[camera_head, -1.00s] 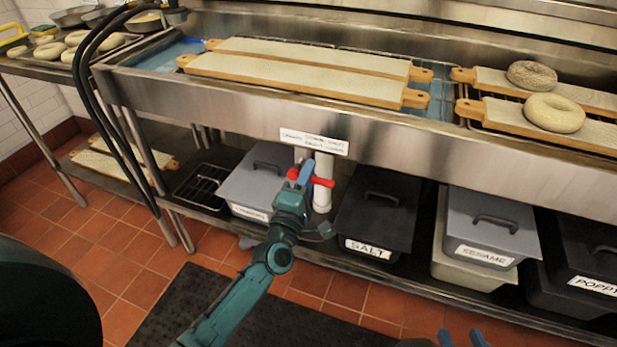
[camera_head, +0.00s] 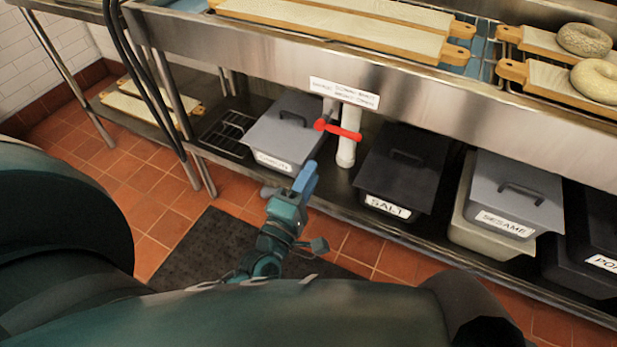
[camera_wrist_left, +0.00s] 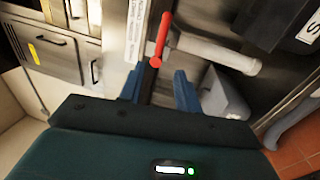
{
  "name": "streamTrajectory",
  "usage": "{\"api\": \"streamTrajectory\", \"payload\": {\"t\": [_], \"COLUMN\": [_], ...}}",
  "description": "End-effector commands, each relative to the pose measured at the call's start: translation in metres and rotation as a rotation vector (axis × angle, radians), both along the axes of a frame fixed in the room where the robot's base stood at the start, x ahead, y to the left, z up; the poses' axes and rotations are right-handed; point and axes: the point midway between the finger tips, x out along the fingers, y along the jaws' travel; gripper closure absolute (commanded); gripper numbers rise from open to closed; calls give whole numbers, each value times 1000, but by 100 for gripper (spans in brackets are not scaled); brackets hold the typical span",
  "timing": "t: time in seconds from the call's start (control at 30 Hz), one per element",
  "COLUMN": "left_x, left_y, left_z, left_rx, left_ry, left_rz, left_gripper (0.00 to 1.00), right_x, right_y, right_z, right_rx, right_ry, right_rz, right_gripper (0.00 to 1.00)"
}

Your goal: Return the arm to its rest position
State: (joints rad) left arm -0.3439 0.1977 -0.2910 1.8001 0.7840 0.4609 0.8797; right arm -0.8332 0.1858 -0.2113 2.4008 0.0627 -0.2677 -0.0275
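My left gripper (camera_head: 304,182) is below and left of the red valve handle (camera_head: 338,131) on the white drain pipe (camera_head: 347,150) under the steel counter. Nothing is held in it. In the left wrist view its two blue fingers stand apart with an empty gap (camera_wrist_left: 159,88), and the red handle (camera_wrist_left: 162,40) shows beyond them, apart from both. My right gripper is out of view.
Lidded bins stand on the lower shelf: a grey one (camera_head: 285,135), a black SALT bin (camera_head: 400,170) and a grey SESAME bin (camera_head: 512,195). Boards (camera_head: 340,28) and bagels (camera_head: 584,40) lie on top. A dark mat (camera_head: 205,250) lies on the tiled floor.

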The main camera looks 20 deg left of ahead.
Motion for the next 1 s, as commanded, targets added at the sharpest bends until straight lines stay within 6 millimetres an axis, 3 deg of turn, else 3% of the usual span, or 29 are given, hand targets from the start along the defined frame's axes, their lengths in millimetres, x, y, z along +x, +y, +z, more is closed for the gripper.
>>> {"api": "streamTrajectory", "payload": {"t": [0.47,0.57,0.8,1.0], "left_x": [0,-9,-65,-105], "left_y": [0,-7,-43,-49], "left_z": [0,2,14,21], "left_rx": [3,82,714,1216], "left_ry": [1,12,66,96], "left_rz": [-1,-21,-147,-226], "left_gripper": [66,66,66,66], "right_x": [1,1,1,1], "right_y": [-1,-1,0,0], "right_z": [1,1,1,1], "right_rx": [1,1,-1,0], "right_ry": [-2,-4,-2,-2], "right_rz": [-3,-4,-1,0], "right_gripper": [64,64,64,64]}}
